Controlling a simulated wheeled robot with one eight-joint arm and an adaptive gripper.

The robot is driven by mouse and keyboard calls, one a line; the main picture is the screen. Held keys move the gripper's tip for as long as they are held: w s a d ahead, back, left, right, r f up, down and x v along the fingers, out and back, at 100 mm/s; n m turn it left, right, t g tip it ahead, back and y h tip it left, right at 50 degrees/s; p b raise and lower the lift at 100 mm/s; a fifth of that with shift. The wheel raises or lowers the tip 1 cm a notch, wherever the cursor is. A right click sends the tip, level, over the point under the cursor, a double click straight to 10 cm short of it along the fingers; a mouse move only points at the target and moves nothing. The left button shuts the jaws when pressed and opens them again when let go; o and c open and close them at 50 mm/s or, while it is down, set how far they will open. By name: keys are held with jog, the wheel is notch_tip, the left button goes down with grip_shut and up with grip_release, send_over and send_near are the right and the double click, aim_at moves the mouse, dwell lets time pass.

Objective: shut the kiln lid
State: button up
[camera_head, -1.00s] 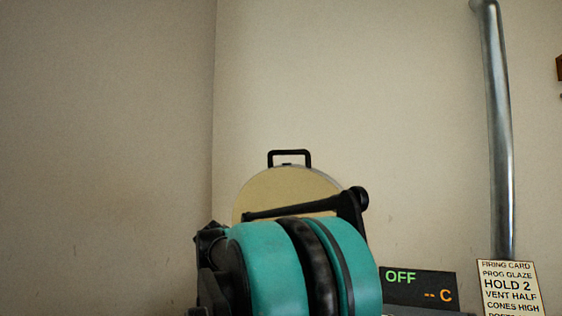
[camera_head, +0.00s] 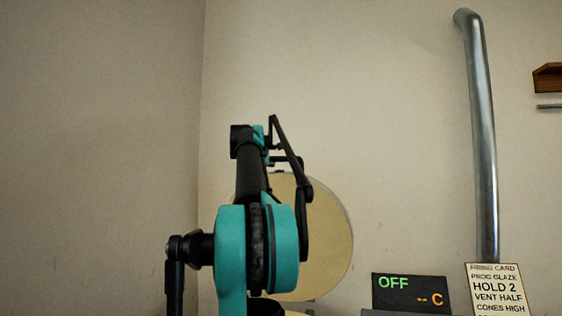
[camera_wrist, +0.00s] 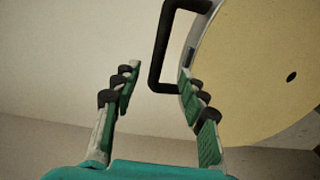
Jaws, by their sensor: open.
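The kiln lid (camera_head: 328,240) is a round, cream-coloured disc standing raised in the head view, partly behind my arm. Its face also fills the right of the wrist view (camera_wrist: 255,65), with a small dark hole in it. The black lid handle (camera_wrist: 162,42) juts from the lid's rim in the wrist view. My gripper (camera_wrist: 157,76) is open, with one finger on each side of the handle's outer bar. The right fingertip is close to the lid's rim; I cannot tell whether they touch. The kiln body is not clearly in view.
A controller display (camera_head: 410,293) reading OFF and a firing card (camera_head: 497,290) stand at the lower right. A metal pipe (camera_head: 482,140) runs up the wall behind them. A wooden shelf (camera_head: 548,78) is at the right edge.

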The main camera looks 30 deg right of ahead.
aim_at(280, 159)
jog(key=x, duration=1.4)
jog(key=shift+d+f, duration=0.1)
grip_shut()
